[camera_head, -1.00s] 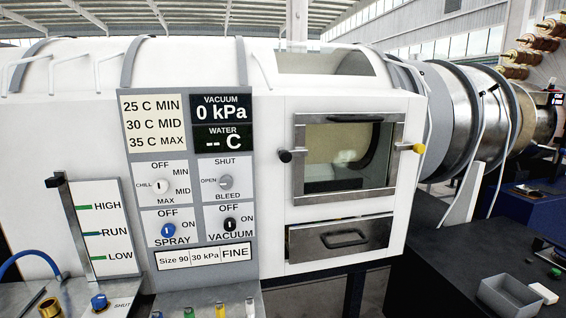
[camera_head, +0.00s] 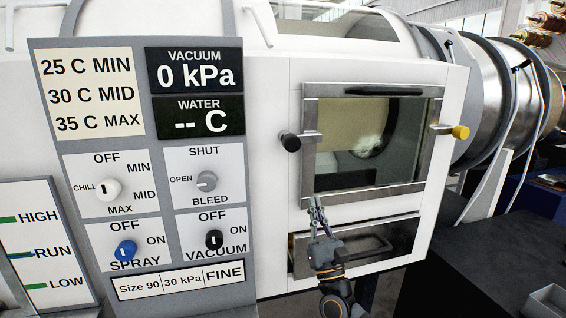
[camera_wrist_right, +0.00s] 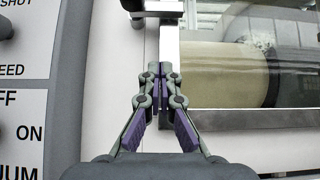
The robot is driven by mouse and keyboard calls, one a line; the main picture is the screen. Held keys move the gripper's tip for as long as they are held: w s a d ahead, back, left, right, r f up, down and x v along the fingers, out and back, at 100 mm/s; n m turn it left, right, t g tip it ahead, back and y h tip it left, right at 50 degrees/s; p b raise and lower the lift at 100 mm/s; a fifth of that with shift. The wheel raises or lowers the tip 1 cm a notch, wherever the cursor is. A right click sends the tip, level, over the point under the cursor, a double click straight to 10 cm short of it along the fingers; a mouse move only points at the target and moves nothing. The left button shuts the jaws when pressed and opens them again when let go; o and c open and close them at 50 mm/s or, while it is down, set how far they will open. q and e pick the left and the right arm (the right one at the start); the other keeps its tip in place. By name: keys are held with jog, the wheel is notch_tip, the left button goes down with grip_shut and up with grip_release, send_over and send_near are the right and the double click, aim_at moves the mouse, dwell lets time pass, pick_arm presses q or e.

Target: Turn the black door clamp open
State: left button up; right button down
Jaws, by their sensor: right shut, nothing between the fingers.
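The black door clamp (camera_head: 290,142) is a dark round knob on a short metal arm at the left edge of the metal-framed window door (camera_head: 308,165). In the right wrist view the clamp (camera_wrist_right: 132,5) is cut by the top edge. My right gripper (camera_head: 316,201) is shut and empty, pointing up just below the door's lower left corner. In the right wrist view its fingertips (camera_wrist_right: 158,68) meet below and right of the clamp, apart from it. My left gripper is not in view.
A yellow-knobbed clamp (camera_head: 460,132) is on the door's right side. A drawer (camera_head: 365,245) lies under the door, behind my right gripper. A panel of dials and displays (camera_head: 150,235) stands left of the door. A grey bin (camera_head: 550,303) is at the lower right.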

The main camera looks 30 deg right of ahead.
aim_at(303, 141)
jog(key=p+x, duration=0.1)
jog(key=x, duration=0.2)
jog(key=p+x, duration=0.1)
jog(key=x, duration=0.2)
jog(key=p+x, duration=0.1)
jog(key=x, duration=0.2)
jog(key=shift+s+r+p, duration=0.2)
jog(key=shift+r+p, duration=0.1)
jog(key=shift+r, duration=0.05)
jog(key=r+p, duration=0.2)
jog(key=shift+w+r, duration=0.35)
jog(key=shift+r, duration=0.05)
jog(key=shift+s+r+p, duration=0.1)
jog(key=shift+r+p, duration=0.5)
jog(key=shift+r, duration=0.1)
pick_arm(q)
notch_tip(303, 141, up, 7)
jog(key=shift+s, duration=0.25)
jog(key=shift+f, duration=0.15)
pick_arm(e)
jog(key=shift+f, duration=0.1)
jog(key=shift+y, duration=0.3)
